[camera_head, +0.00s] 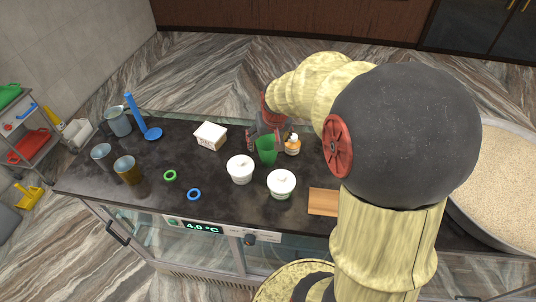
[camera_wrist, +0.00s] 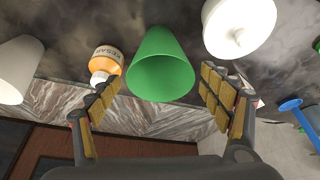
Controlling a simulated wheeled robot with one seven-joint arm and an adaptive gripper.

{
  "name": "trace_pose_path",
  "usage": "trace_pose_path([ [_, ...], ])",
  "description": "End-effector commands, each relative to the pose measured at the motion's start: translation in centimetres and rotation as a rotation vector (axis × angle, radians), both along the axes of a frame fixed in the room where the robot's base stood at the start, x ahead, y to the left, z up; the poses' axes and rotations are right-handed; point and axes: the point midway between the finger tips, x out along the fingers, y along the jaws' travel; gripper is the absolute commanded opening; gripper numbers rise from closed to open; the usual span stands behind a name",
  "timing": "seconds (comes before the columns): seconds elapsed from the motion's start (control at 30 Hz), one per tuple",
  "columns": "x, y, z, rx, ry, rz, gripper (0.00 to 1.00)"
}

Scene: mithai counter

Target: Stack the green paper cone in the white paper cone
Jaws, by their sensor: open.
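The green paper cone (camera_head: 266,151) stands on the dark counter beside an orange-labelled bottle. In the wrist view the green cone (camera_wrist: 160,55) is centred with its open mouth towards the camera. My gripper (camera_head: 265,138) is open, and its fingers are on either side of the cone; in the wrist view my gripper (camera_wrist: 162,82) shows a gap between each finger and the cone. A white, cone-shaped object (camera_wrist: 18,68), seemingly the white paper cone, is cut by the left edge of the wrist view. I cannot see it in the head view, where my arm covers part of the counter.
The bottle (camera_head: 292,146) is close to the green cone. Two white-lidded tubs (camera_head: 240,169) (camera_head: 281,183) stand in front. A white box (camera_head: 210,135), rings (camera_head: 169,175) (camera_head: 194,194), cups (camera_head: 128,170) and a blue tool (camera_head: 152,133) lie left. A wooden board (camera_head: 322,202) is right.

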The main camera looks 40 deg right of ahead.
Motion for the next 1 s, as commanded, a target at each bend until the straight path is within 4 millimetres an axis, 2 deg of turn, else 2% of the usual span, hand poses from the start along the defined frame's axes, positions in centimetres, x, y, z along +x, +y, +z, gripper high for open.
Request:
trace_pose_path([
  [0.13, 0.37, -0.17, -1.04, 0.000, 0.000, 0.000, 0.79],
  [0.37, 0.40, -0.19, -1.17, 0.000, 0.000, 0.000, 0.79],
  [1.0, 0.39, -0.18, -1.15, 0.000, 0.000, 0.000, 0.44],
])
